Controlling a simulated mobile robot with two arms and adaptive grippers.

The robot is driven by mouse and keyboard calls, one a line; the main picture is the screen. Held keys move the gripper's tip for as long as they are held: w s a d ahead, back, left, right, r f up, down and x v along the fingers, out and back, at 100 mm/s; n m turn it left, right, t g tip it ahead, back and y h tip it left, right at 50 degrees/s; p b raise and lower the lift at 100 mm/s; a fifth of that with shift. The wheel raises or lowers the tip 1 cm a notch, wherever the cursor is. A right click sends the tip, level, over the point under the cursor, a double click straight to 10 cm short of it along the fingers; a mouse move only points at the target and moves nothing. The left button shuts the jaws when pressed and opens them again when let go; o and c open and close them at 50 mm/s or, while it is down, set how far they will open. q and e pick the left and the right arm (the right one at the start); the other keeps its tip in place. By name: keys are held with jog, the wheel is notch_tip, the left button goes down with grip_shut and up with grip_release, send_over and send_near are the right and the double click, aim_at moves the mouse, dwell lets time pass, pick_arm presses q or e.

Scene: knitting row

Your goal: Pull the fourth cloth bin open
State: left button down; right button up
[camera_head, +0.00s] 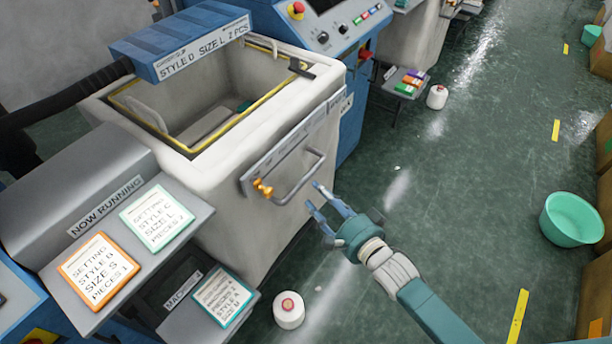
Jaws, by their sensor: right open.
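A white cloth bin (262,238) with an open top stands in the middle left, set in the machine row. Its front has a grey bar handle (299,180) on a labelled plate, with orange knobs at the plate's left end. My right gripper (317,196) is open and empty, with its two fingers pointing at the handle from just right of it. It looks close to the bar, but I cannot tell whether a finger touches it. Inside the bin, some pale and dark green pieces lie low down. My left gripper does not show.
A blue sign box (180,50) hangs over the bin. A sloped panel with setting cards (98,271) stands at the lower left. A white yarn cone (289,309) is on the floor below the bin. A green tub (571,221) stands at right. The aisle floor between is clear.

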aim_at(306, 181)
jog(key=shift+x, duration=4.25)
jog(key=shift+d+f, duration=0.1)
jog(key=shift+f, duration=0.05)
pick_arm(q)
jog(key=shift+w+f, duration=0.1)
pick_arm(e)
grip_shut()
